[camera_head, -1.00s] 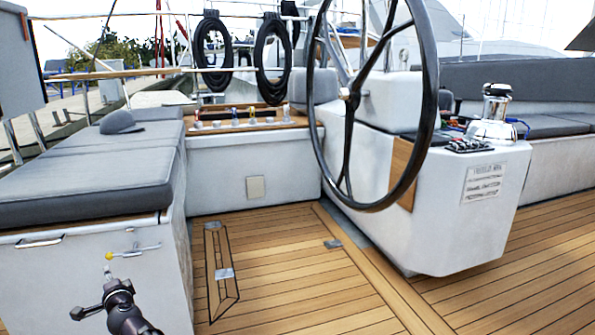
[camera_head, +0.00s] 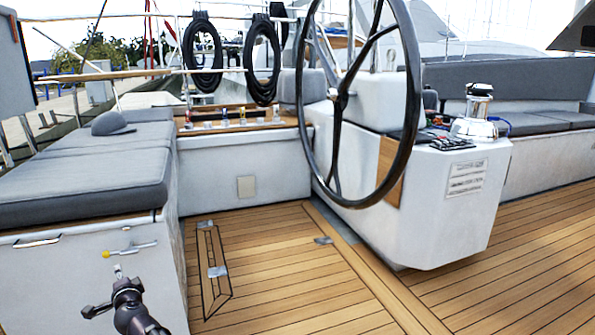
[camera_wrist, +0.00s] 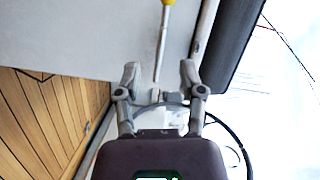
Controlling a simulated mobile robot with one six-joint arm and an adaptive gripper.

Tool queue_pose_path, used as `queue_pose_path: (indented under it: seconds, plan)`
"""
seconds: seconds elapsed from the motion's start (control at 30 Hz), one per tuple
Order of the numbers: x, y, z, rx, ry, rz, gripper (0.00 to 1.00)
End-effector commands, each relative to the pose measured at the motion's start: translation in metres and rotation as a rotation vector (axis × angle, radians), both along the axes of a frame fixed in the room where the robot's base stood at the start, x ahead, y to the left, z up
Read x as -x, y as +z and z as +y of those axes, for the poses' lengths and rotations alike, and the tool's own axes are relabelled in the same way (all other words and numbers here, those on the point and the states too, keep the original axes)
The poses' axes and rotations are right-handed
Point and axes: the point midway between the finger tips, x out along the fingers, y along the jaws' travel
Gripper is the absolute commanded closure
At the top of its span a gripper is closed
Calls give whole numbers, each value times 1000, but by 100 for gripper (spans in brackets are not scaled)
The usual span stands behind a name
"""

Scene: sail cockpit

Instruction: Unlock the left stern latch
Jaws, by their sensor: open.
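The latch (camera_head: 131,249) is a thin metal bar with a yellow knob at its left end. It sits on the white end face of the left bench, below the grey cushion, and lies nearly level in the head view. In the wrist view the latch bar (camera_wrist: 162,42) runs down from the yellow knob at the top edge to between the fingers. My gripper (camera_head: 119,271) is just below the latch in the head view. In the wrist view my gripper (camera_wrist: 160,70) is open, one finger on each side of the bar. I cannot tell if either finger touches it.
A metal grab handle (camera_head: 37,242) is on the same face, left of the latch. The grey cushion (camera_head: 84,180) overhangs above. The black steering wheel (camera_head: 412,95) and white console (camera_head: 447,210) stand to the right. The teak floor (camera_head: 285,270) between is clear.

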Motion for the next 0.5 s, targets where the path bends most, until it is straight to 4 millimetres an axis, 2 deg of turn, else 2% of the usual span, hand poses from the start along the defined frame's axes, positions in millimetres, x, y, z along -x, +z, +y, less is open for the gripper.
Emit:
queue_pose_path:
  seconds: [0.27, 0.37, 0.5]
  plan:
    - [-42, 5, -66, 114, -134, -18, 49]
    - [-62, 6, -104, 189, -205, -19, 49]
    - [-91, 5, -173, 330, -314, 0, 49]
